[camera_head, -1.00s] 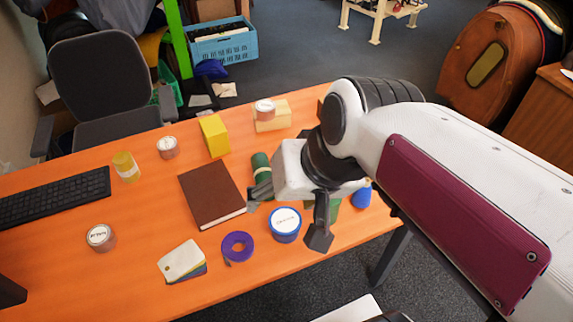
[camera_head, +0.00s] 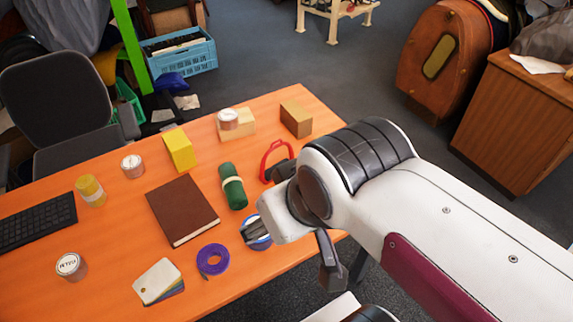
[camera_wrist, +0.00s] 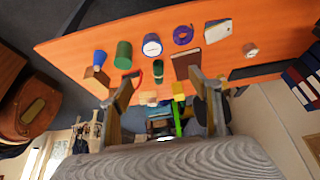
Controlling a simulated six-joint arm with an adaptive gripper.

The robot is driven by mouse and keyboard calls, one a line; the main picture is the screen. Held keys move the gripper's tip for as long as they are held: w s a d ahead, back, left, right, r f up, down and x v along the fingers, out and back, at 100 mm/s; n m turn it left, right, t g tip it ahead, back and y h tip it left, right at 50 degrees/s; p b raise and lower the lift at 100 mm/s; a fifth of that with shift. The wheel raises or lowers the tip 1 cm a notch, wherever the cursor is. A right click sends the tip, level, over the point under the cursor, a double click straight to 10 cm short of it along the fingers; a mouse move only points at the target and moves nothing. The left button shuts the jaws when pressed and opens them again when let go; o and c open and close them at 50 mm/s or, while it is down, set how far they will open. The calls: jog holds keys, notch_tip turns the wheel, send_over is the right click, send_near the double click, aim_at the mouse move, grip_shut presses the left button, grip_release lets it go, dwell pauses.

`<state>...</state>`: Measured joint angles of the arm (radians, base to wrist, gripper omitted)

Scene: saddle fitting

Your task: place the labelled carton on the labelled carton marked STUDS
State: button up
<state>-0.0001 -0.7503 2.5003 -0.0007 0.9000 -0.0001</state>
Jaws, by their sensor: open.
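Several small round labelled cartons stand on the orange table. One with a white lid (camera_head: 70,266) is at the left front, one (camera_head: 132,166) is farther back, and a third (camera_head: 228,118) sits on a pale block (camera_head: 240,126). A wider blue-and-white labelled tub (camera_head: 262,244) is partly hidden by my gripper; it shows whole in the wrist view (camera_wrist: 152,45). The labels are too small to tell which reads STUDS. My gripper (camera_head: 294,246) is open and empty over the table's right front edge; its spread fingers also show in the wrist view (camera_wrist: 163,84).
A brown book (camera_head: 183,209), green roll (camera_head: 232,186), purple tape (camera_head: 212,260), cards (camera_head: 158,281), yellow block (camera_head: 180,150), red-handled item (camera_head: 275,158) and brown block (camera_head: 296,119) crowd the table. A blue cup (camera_wrist: 99,57) and green cylinder (camera_wrist: 123,55) show in the wrist view.

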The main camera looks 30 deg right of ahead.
jog(key=shift+w, duration=0.1)
jog(key=w+a+r+m+y, duration=0.15)
jog(key=w+m, duration=0.25)
jog(key=w, duration=0.4)
jog(key=w+a+f+m+y, duration=0.1)
jog(key=w+a+m+y, duration=0.25)
jog(key=w, duration=0.45)
jog(key=w+d+m+y, duration=0.1)
jog(key=w+d+m, duration=0.2)
jog(key=w+m, duration=0.5)
jog(key=m+t+h, duration=0.4)
jog(key=m+t, duration=0.4)
jog(key=m, duration=0.9)
send_over(299, 112)
jog(key=s+a, duration=0.4)
jog(key=a, duration=0.4)
notch_tip(299, 112, down, 19)
jog(key=d+f+m, duration=0.1)
jog(key=d+f, duration=0.1)
jog(key=d+f+m+h, duration=0.1)
jog(key=d+f, duration=0.1)
jog(key=d, duration=0.1)
jog(key=s+d+f+m+h, duration=0.1)
jog(key=d+f, duration=0.1)
jog(key=f, duration=0.1)
jog(key=shift+d+f+m, duration=0.1)
jog(key=shift+d+m, duration=0.25)
jog(key=shift+d, duration=0.05)
